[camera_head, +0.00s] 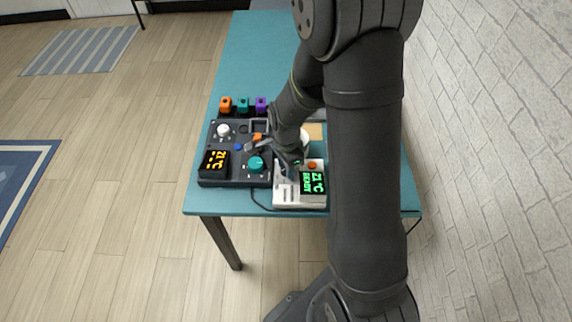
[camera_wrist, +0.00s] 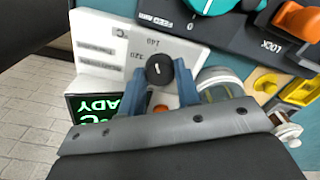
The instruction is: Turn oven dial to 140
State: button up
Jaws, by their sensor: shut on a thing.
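The white oven box (camera_head: 287,197) stands at the table's front edge, with a green display (camera_head: 313,183) that appears to read 21°C READY. In the wrist view its black dial (camera_wrist: 159,69) sits on the white face (camera_wrist: 185,47), with a short white line on top. In the head view my gripper (camera_head: 291,158) is over the box's back part and hides the dial.
A glass jar (camera_wrist: 218,84) is close beside my fingers. The table's far part (camera_head: 255,50) is clear.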

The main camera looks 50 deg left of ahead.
dwell(0.3)
jog(key=o, duration=1)
jog(key=shift+r, duration=0.1)
notch_tip(320, 180, up, 17)
jog(key=shift+r, duration=0.15)
dwell(0.5)
notch_tip(320, 180, down, 18)
jog(key=shift+r, duration=0.25)
jog(key=shift+r, duration=0.15)
dwell(0.5)
